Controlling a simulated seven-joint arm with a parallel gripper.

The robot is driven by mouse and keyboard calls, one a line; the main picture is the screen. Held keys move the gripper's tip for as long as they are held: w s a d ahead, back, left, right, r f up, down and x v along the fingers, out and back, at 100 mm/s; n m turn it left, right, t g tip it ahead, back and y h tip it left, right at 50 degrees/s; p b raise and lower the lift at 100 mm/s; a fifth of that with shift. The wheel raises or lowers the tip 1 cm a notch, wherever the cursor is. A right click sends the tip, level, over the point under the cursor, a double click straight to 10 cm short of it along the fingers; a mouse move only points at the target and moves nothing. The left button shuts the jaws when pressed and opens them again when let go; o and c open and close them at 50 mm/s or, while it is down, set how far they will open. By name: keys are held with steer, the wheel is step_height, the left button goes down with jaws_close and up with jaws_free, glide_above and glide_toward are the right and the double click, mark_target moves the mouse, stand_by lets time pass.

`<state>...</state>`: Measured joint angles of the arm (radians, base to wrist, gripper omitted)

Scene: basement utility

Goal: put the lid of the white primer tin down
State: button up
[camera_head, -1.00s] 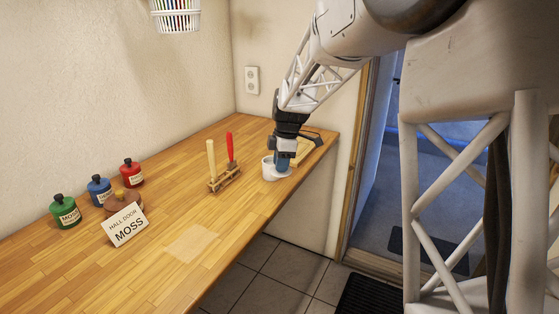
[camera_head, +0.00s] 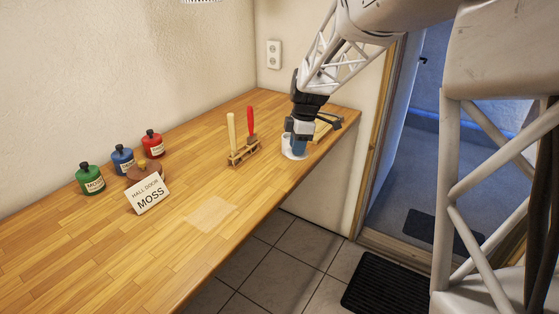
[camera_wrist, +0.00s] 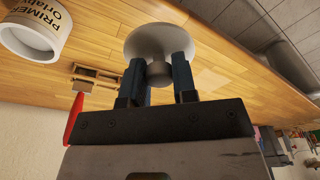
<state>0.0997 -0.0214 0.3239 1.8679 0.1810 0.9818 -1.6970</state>
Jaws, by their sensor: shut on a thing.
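The lid (camera_wrist: 160,48) is a pale round disc with a knob in the wrist view. My gripper (camera_wrist: 160,72) is shut on the lid's knob, with one blue finger on each side. The white primer tin (camera_wrist: 35,30) is at the upper left of the wrist view, with its label showing and apart from the lid there. In the head view the white tin (camera_head: 289,150) stands near the bench's far right end. My gripper (camera_head: 299,147) is right beside or in front of it there, and I cannot make out the lid in that view.
A wooden rack (camera_head: 243,156) holds a cream-handled and a red-handled tool left of the tin. Green (camera_head: 89,180), blue (camera_head: 122,160) and red (camera_head: 153,144) bottles and a "MOSS" card (camera_head: 148,194) stand farther left. A pale square (camera_head: 213,216) lies on the clear front bench.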

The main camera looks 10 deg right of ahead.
steer(key=s+a+f, duration=0.5)
steer(key=s+a, duration=0.1)
steer(key=s, duration=0.1)
steer(key=shift+s+n, duration=0.2)
steer(key=shift+n, duration=0.2)
steer(key=shift+a, duration=0.1)
glide_above(269, 170)
steer(key=shift+w+d+f, duration=0.2)
steer(key=shift+d+f, duration=0.1)
steer(key=shift+f, duration=0.45)
steer(key=shift+f, duration=1.75)
steer(key=shift+f, duration=0.1)
steer(key=o, duration=0.9)
